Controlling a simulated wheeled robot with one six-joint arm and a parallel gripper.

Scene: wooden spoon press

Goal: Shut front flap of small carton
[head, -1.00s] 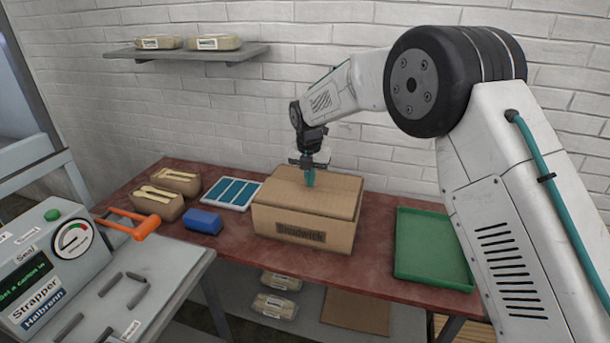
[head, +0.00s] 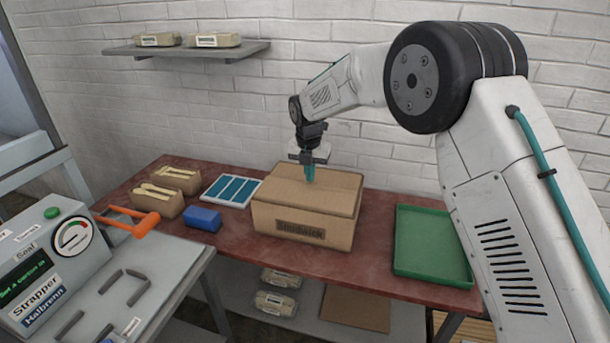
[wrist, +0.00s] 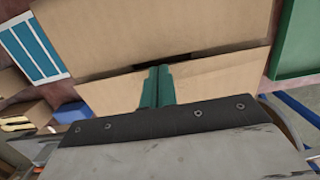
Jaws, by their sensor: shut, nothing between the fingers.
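The small carton (head: 300,228) is a brown cardboard box with a dark printed label on its front, standing mid-table. Its top flaps look nearly flat in the head view. In the wrist view, the front flap (wrist: 215,82) and the back flap (wrist: 150,30) meet along a seam with a narrow dark gap near the fingertips. I cannot tell whether the front flap lies fully level. My gripper (head: 309,174) is shut and empty, its teal fingers pointing down at the carton's top. The fingers (wrist: 157,80) are at the seam; contact is unclear, and they hide part of the front flap.
A green tray (head: 432,270) lies right of the carton. A blue block (head: 203,219), a blue-and-white tray (head: 232,204) and boxes of wooden spoons (head: 158,204) are to the left. An orange-handled tool (head: 146,225) and the strapper machine (head: 40,270) are at front left. A wall shelf (head: 190,53) hangs behind.

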